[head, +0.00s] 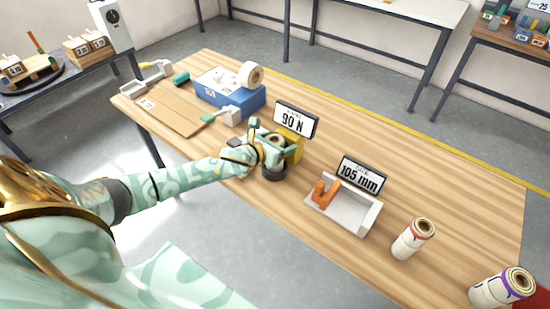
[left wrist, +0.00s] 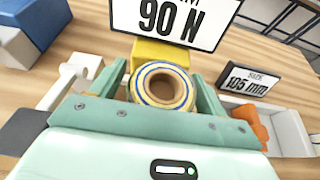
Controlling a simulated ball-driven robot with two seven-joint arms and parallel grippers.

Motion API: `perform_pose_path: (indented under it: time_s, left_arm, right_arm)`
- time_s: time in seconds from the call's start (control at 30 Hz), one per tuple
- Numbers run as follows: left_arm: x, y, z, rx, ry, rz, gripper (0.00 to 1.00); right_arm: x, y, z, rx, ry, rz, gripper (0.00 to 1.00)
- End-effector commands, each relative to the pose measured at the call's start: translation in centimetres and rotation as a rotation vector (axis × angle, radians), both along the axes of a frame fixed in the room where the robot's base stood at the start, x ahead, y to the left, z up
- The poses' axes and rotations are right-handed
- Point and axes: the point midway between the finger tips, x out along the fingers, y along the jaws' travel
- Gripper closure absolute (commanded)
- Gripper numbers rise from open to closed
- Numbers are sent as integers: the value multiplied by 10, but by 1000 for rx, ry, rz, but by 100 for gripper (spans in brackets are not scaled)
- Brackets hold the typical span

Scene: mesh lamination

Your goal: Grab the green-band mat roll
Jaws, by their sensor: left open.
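My left gripper (head: 268,140) is over the middle of the table, in front of the 90 N sign. It is open. In the left wrist view its two teal fingers (left wrist: 162,88) stand on either side of a mat roll (left wrist: 146,71), seen end-on with a tan core and dark blue rings on its pale end. I cannot tell whether the fingers touch it. No green band shows on it; its side is hidden by the gripper. My right gripper is not in view.
The 90 N sign (head: 296,119) with a yellow block stands just behind the gripper. A 105 mm sign (head: 361,175) and a white tray (head: 357,223) with an orange piece are to the right. A blue box (head: 230,99) and cardboard (head: 168,112) lie left.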

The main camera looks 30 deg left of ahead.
Motion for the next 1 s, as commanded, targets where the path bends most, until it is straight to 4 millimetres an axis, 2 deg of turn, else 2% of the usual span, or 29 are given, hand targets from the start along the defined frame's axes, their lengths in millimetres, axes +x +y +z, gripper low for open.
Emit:
perform_pose_path:
  time_s: [0.2, 0.27, 0.43, 0.5, 0.77, 0.87, 1.0]
  left_arm:
    - [1, 0, 0, -1, 1, 0, 25]
    - [1, 0, 0, -1, 1, 0, 39]
    - [1, 0, 0, -1, 0, 0, 86]
    - [1, 0, 0, -1, -1, 0, 99]
    - [1, 0, 4, 0, -1, 0, 99]
    - [2, 0, 14, -1, -4, -1, 99]
    - [2, 0, 38, 1, -5, -2, 99]
  right_arm:
    - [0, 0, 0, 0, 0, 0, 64]
    - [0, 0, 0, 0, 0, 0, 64]
    - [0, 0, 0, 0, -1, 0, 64]
    - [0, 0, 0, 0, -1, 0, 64]
    - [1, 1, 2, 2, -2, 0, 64]
    - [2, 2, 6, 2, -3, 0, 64]
    - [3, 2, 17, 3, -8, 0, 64]
